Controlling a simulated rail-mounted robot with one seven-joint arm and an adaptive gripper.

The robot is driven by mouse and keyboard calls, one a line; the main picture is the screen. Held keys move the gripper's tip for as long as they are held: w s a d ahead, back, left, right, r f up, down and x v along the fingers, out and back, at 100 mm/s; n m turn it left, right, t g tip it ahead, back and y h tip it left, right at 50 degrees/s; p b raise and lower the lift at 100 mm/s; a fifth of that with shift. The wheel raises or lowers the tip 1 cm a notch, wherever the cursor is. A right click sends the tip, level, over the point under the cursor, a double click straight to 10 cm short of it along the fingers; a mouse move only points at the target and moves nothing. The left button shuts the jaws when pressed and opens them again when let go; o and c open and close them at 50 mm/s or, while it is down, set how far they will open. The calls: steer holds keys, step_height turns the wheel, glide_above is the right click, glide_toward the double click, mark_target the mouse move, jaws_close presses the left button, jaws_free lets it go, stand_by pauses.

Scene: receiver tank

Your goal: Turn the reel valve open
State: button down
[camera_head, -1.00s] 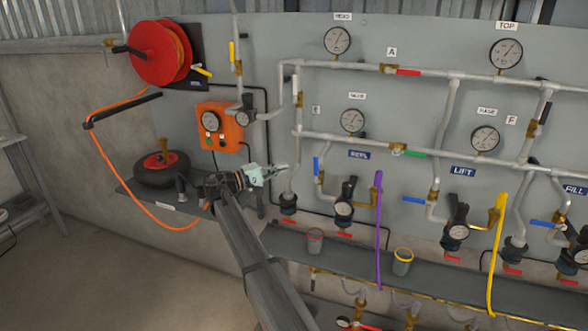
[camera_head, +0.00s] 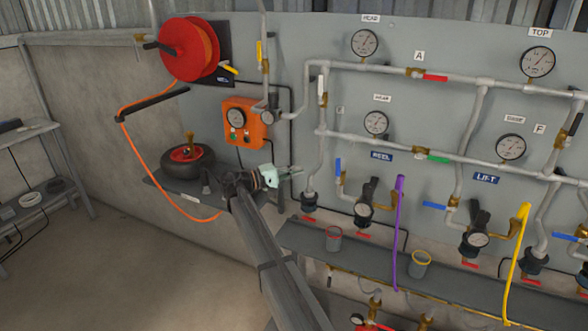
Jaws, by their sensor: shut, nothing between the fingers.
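A blue plate (camera_head: 382,156) reading REEL is on the grey panel. A blue-handled valve (camera_head: 338,165) is on the pipe left of it, its handle upright. A red hose reel (camera_head: 190,49) with orange hose hangs at upper left. A yellow-handled valve (camera_head: 230,69) is at its lower right, the handle slanting down to the right, above a small dark label that looks like REEL. Which valve is the reel valve cannot be told for sure. My gripper (camera_head: 292,171) is shut and empty, left of the blue handle and below right of the orange box, apart from both valves.
An orange gauge box (camera_head: 245,122) and a wheel (camera_head: 188,162) on a shelf stand near my arm. Pipes and gauges cover the panel. Purple (camera_head: 398,235) and yellow (camera_head: 516,255) hoses hang at right. The left floor is clear.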

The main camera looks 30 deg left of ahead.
mark_target(338, 172)
steer(key=w+d+p, duration=0.3)
steer(key=w+d, duration=0.2)
steer(key=d, duration=0.3)
steer(key=shift+w+d+r, duration=0.2)
steer(key=shift+d+r, duration=0.1)
steer(key=shift+r, duration=0.05)
steer(key=shift+d, duration=0.1)
steer(key=shift+d+r+m+g+b, duration=0.15)
steer(key=shift+d+m+g+b, duration=0.2)
steer(key=shift+d+b, duration=0.35)
steer(key=shift+a, duration=0.1)
steer(key=shift+a, duration=0.1)
